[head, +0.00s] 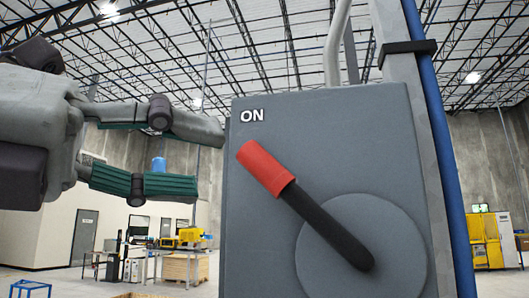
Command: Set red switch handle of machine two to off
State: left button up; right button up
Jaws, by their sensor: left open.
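The switch handle (267,169) has a red grip and a black shaft. It slants from a round grey hub at lower right up toward the upper left, with the red end below the white "ON" label (252,115). The handle sits on the front of a grey switch box (340,130). My left gripper (210,160) is open and empty, left of the box. Its upper finger reaches the box's left edge in the picture; I cannot tell whether it touches. The red grip is outside the fingers, to their right. No "OFF" label shows. My right gripper is not in view.
A grey post (402,68) and a blue pipe (440,150) run along the box's right side. A workbench (165,252), a wooden crate (186,267) and yellow cabinets (490,240) stand far behind. The space in front of the handle looks clear.

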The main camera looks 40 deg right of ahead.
aim_at(254, 166)
pick_arm(q)
jog(key=d, duration=0.2)
jog(key=d+p, duration=0.1)
jog(key=d, duration=0.1)
jog(key=d+p, duration=0.1)
jog(key=d, duration=0.1)
jog(key=shift+s+d+r, duration=0.2)
jog(key=shift+s+d, duration=0.05)
jog(key=shift+d, duration=0.15)
jog(key=shift+d+f+p, duration=0.15)
jog(key=shift+d+p, duration=0.15)
jog(key=shift+d, duration=0.45)
jog(key=shift+c, duration=0.2)
jog(key=shift+a, duration=0.1)
grip_shut()
